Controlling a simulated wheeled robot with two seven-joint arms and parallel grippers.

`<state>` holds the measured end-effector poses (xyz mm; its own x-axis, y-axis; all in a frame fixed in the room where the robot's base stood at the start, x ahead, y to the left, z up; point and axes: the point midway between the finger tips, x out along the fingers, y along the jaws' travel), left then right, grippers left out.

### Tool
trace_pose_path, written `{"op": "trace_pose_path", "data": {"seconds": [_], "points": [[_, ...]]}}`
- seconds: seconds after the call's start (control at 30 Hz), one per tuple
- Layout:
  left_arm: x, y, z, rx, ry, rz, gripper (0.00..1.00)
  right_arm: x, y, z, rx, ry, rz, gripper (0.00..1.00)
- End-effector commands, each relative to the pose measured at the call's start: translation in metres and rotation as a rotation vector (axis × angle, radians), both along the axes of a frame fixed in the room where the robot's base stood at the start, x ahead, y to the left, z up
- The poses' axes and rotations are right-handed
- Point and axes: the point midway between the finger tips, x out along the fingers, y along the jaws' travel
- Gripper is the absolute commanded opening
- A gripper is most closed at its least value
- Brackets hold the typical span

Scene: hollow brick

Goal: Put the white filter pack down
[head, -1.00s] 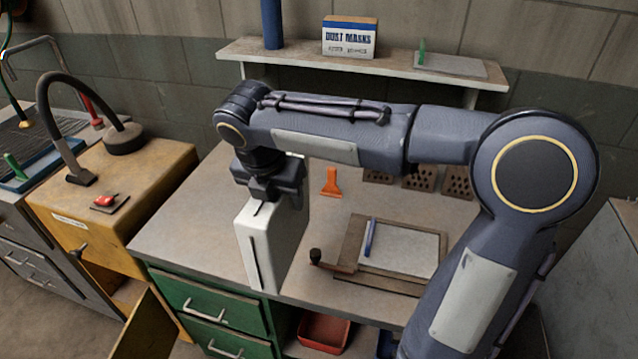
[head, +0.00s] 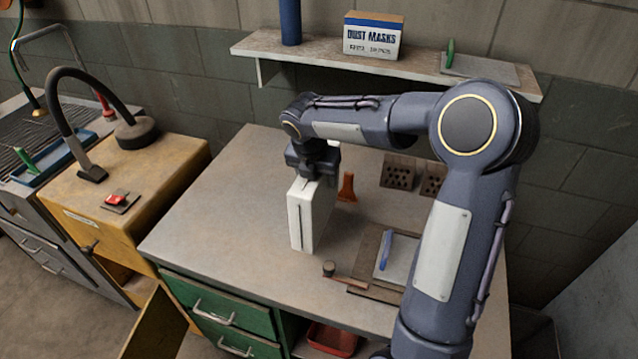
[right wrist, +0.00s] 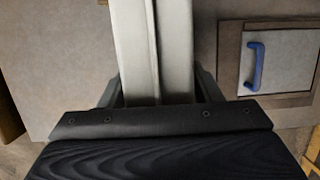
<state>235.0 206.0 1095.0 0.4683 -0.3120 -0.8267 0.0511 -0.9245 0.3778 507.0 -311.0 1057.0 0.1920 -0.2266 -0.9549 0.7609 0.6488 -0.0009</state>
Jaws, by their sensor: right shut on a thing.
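The white filter pack (head: 309,222) is a tall white box with a dark slot down its front face. It stands upright at the workbench (head: 217,209), near the middle of the top; I cannot tell whether its base touches the surface. My right gripper (head: 314,179) is shut on its upper end from above. In the right wrist view the pack (right wrist: 178,45) sits between the two fingers (right wrist: 160,92). My left gripper is not in view.
An orange scraper (head: 347,187) and perforated bricks (head: 398,172) lie behind the pack. A board with a blue-handled plate (head: 398,262) is to its right. The bench top to the left is clear. A shelf (head: 420,68) holds a dust masks box (head: 373,35).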

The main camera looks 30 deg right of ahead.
Motion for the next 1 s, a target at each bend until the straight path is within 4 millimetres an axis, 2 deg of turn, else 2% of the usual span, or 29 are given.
{"op": "trace_pose_path", "data": {"seconds": [0.17,0.23,0.4,0.83,0.87,1.0], "points": [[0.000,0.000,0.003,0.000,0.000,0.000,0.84,0.006,-0.007,-0.011,0.000,0.001,-0.001,0.19],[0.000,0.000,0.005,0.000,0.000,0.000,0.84,0.009,-0.012,-0.018,0.000,0.003,-0.002,0.19],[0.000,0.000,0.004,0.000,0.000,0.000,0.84,0.009,-0.011,-0.043,0.001,0.002,0.001,0.19],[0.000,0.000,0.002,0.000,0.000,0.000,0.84,0.009,-0.010,-0.050,0.001,-0.001,0.001,0.19],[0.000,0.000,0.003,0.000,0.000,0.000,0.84,0.009,-0.010,-0.049,0.001,-0.001,0.001,0.62],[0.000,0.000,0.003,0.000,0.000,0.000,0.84,0.009,-0.010,-0.049,0.001,-0.001,0.000,0.80]]}}
